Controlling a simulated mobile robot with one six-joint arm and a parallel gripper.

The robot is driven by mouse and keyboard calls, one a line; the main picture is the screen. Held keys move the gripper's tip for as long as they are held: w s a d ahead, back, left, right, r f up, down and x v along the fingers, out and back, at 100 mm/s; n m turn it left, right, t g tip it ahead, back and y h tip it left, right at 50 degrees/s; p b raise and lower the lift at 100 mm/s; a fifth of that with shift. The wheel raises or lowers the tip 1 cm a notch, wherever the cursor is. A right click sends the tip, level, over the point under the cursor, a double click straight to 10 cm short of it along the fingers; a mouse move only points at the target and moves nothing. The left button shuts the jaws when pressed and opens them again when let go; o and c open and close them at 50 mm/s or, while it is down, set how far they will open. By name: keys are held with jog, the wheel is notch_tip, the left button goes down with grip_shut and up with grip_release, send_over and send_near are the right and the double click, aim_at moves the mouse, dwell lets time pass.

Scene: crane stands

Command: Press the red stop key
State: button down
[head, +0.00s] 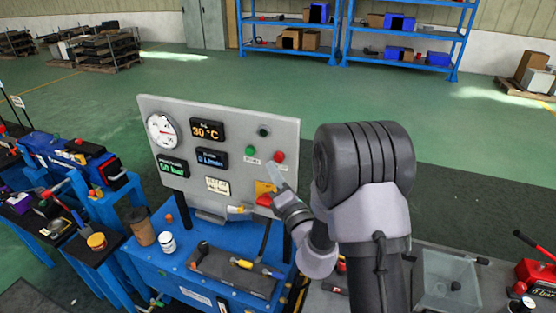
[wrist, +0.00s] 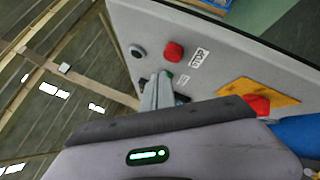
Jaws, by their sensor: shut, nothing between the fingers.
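The red stop key (head: 279,157) is a round red button on the right side of a grey upright panel (head: 228,120). In the wrist view the red stop key (wrist: 174,52) stands out from the panel beside a white STOP label (wrist: 200,57).
A black knob (head: 264,132) sits above the keys. The green key (head: 250,150) is left of the red one. A yellow plate (head: 264,187) with another red button (head: 265,199) is below. A blue bench (head: 185,270) holds a brown cup (head: 140,226), a white jar (head: 167,242) and a tool tray.

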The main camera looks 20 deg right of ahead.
jog(key=s+a, duration=0.2)
jog(key=s, duration=0.1)
jog(key=shift+a+b, duration=0.1)
jog(key=shift+b, duration=0.3)
dwell(0.3)
